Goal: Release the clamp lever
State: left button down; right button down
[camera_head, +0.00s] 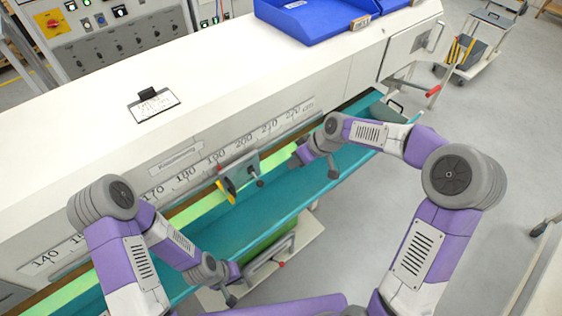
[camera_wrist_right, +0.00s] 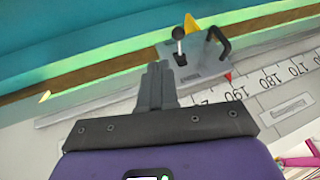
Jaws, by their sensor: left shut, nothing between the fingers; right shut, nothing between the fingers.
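The grey clamp (camera_head: 240,172) sits on the scale rail, with a yellow pointer below it. Its clamp lever (camera_head: 260,183) is a short rod with a dark knob on the side facing me. In the right wrist view the lever (camera_wrist_right: 179,40) stands up from the clamp plate (camera_wrist_right: 192,65), beside a black handle (camera_wrist_right: 220,45). My right gripper (camera_head: 333,173) is shut and empty, to the right of the clamp and apart from it. Its fingers (camera_wrist_right: 157,72) show left of the lever in the wrist view. My left gripper (camera_head: 230,299) is shut and empty, low at the front, far from the clamp.
The teal trough (camera_head: 290,197) runs along the front of the white machine (camera_head: 200,85). A numbered scale (camera_head: 215,158) lies along the rail. Blue bins (camera_head: 310,18) stand on top. A red-handled crank (camera_head: 433,91) is at the right end. Open floor lies to the right.

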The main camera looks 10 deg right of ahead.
jog(key=shift+s+d+r, duration=0.85)
jog(key=shift+d+r, duration=0.1)
jog(key=shift+d, duration=0.1)
jog(key=s+a+f+m+g, duration=0.1)
jog(key=s+a+f+m, duration=0.2)
jog(key=f, duration=0.6)
jog(key=s+a+f+m, duration=0.1)
jog(key=s+f+m, duration=0.1)
jog(key=s+f, duration=0.5)
jog(key=s+f+m+g+h, duration=0.1)
jog(key=s+f+m, duration=0.3)
jog(key=s+f, duration=0.8)
jog(key=shift+s+a+m+h, duration=0.25)
jog(key=shift+s+m+h, duration=0.05)
jog(key=shift+m, duration=0.1)
